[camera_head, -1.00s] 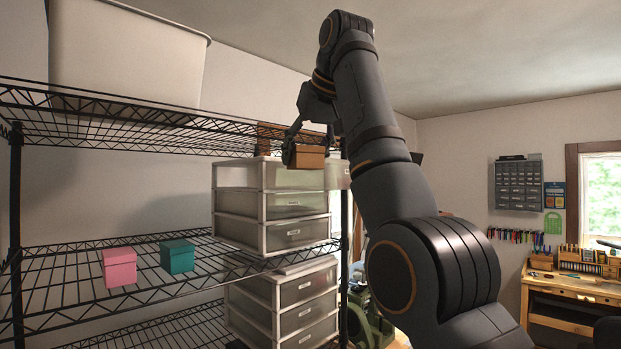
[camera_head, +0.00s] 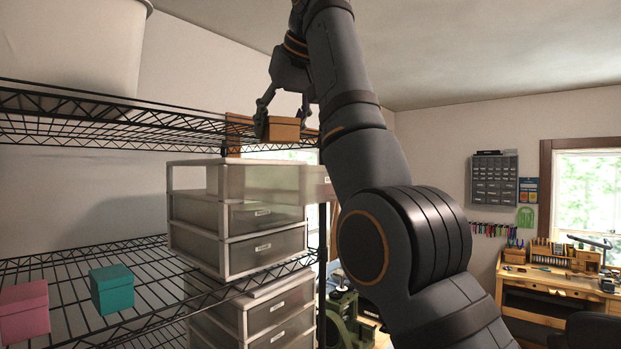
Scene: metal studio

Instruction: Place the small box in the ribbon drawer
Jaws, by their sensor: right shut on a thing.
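My right gripper (camera_head: 284,114) is shut on a small orange-brown box (camera_head: 283,131) and holds it at about the height of the upper shelf. The box is above the top of a white-framed drawer unit (camera_head: 222,256) with translucent grey drawers. The unit's top drawer (camera_head: 316,183) sticks out towards the right beneath the box. The lower drawers look shut. Labels show on the fronts but are too small to read, so I cannot tell which is the ribbon drawer. My left gripper is not in view.
A teal box (camera_head: 112,290) and a pink box (camera_head: 24,312) sit on the middle wire shelf. A second drawer unit (camera_head: 262,313) stands below. A white bin (camera_head: 70,45) is on the upper shelf (camera_head: 60,105). A workbench (camera_head: 560,285) stands at the right.

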